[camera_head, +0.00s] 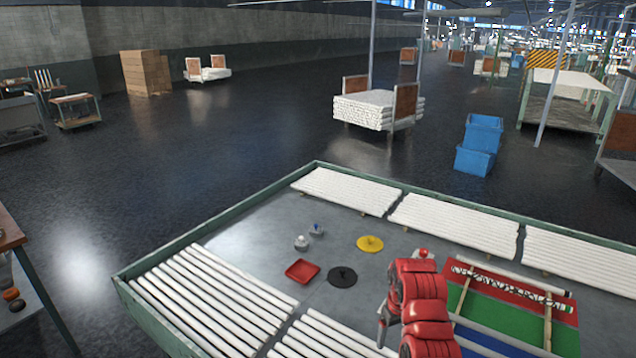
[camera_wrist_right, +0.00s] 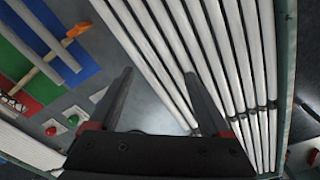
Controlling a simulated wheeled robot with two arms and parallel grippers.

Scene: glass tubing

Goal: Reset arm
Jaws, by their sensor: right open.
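My right arm, in red covers, comes in from the bottom right of the head view. Its gripper (camera_head: 384,322) is mostly hidden behind or beside the red covers there. In the right wrist view the right gripper (camera_wrist_right: 159,74) shows two dark fingers spread apart, with nothing between them. The fingers are over grey table and a row of white glass tubes (camera_wrist_right: 240,70). My left gripper is not in view.
The green-rimmed table (camera_head: 230,212) holds rows of white tubes (camera_head: 345,190). A red tray (camera_head: 302,271), a yellow disc (camera_head: 370,243) and a black disc (camera_head: 342,277) lie mid-table. A coloured board (camera_head: 495,312) with a tube across it is right of my arm.

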